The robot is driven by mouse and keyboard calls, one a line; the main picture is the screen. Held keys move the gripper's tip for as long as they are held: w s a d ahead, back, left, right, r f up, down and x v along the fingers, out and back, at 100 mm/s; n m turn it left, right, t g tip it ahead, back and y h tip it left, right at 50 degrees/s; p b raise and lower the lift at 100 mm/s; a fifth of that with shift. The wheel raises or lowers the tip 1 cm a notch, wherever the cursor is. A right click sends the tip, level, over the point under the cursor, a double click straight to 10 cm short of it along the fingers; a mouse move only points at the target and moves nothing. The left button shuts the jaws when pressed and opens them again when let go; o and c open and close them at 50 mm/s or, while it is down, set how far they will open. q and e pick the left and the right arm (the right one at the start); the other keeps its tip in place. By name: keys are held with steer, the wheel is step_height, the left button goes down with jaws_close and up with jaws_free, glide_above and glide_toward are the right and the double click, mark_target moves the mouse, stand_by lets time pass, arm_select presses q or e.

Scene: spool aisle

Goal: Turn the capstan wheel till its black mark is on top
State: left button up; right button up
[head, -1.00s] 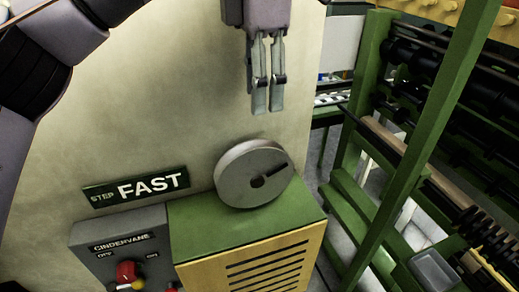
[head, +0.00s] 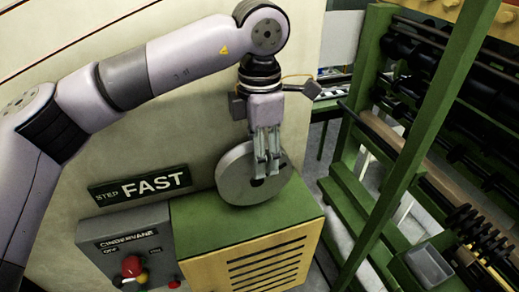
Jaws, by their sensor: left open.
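The capstan wheel (head: 234,180) is a grey disc mounted above the green top of a machine housing, in the middle of the head view. My left gripper (head: 267,172) points down in front of the wheel's right part, its fingers overlapping the face near the hub. The fingers are open with a narrow gap. A dark bit of the hub shows beside the fingertips. The black mark is hidden behind the fingers. I cannot tell whether the fingers touch the wheel. My right gripper is not in view.
Below the wheel is a green-topped housing (head: 200,213) with a slotted yellow front. To its left stand a grey control box (head: 97,232) with a red knob and a "STEP FAST" sign (head: 140,187). A green spool rack (head: 424,125) stands at the right.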

arm_select(q)
steer(key=shift+c, duration=0.4)
jaws_close()
stand_by(0.4)
